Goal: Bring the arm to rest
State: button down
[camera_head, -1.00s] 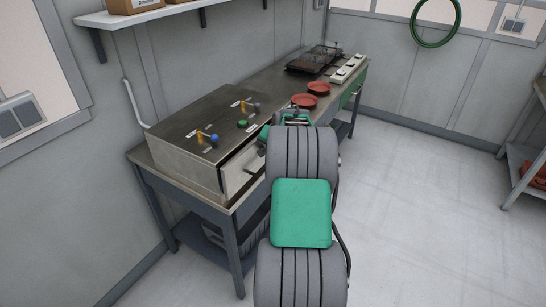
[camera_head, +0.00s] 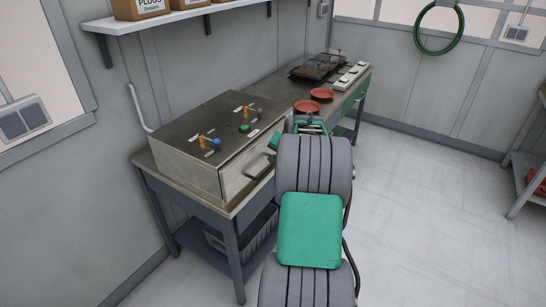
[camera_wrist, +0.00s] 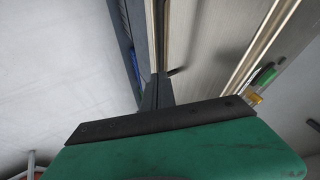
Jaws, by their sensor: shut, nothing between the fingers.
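My grey arm with a green cover reaches forward along the right side of the bench in the head view. My gripper (camera_wrist: 157,92) shows in the wrist view as dark fingers, shut and empty, beyond the green housing. In the head view its fingers are mostly hidden behind my arm. In the wrist view it is close to the bench edge; I cannot tell the exact gap.
A metal box (camera_head: 205,145) with coloured knobs and a front handle stands on the bench (camera_head: 150,160). Two red dishes (camera_head: 321,94) and a dark tray apparatus (camera_head: 318,68) lie farther back. The floor (camera_head: 430,190) to the right is clear.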

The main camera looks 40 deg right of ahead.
jog(key=v, duration=0.9)
jog(key=s+a+f+n+g+y, duration=0.2)
jog(key=s+a+f+n+g, duration=0.3)
jog(key=s+f, duration=0.45)
jog(key=s+a+f+y, duration=0.1)
jog(key=s+a+f, duration=0.1)
jog(key=s+a, duration=0.6)
jog(key=w+a+r+n, duration=0.1)
jog(key=a+r+n, duration=0.2)
jog(key=a, duration=0.6)
jog(key=a+r+n+t, duration=0.1)
jog(key=a+r+n, duration=0.2)
jog(key=a, duration=0.6)
jog(key=w+a+r+n+p, duration=0.1)
jog(key=a+r+n, duration=0.2)
jog(key=a, duration=0.6)
jog(key=shift+w+a+r, duration=0.35)
jog(key=shift+a+r, duration=0.05)
jog(key=shift+r, duration=0.15)
